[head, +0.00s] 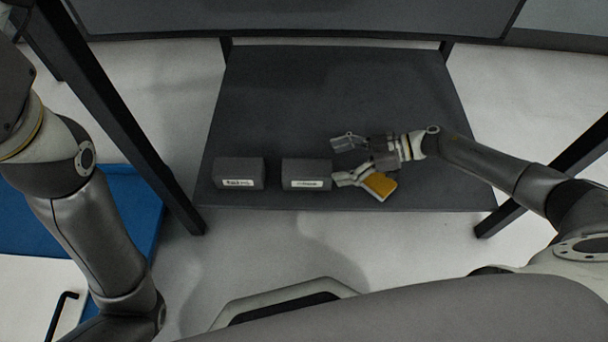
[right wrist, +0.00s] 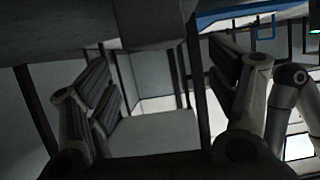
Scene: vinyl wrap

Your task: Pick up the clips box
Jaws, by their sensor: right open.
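Two dark grey boxes with white labels stand side by side near the front edge of the dark shelf (head: 330,90) in the head view. They are the left box (head: 238,172) and the right box (head: 306,173). The lettering is too small to read, so I cannot tell which is the clips box. My right gripper (head: 340,161) is open just right of the right box, its fingers pointing left and spread apart. In the right wrist view, the open fingers (right wrist: 158,108) show with nothing clearly held between them. My left gripper is out of the picture.
A yellow-orange item (head: 380,185) lies beside the right gripper's lower finger, partly hidden. Dark frame posts (head: 130,130) flank the shelf. A blue surface (head: 130,205) lies at the left. The back of the shelf is clear.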

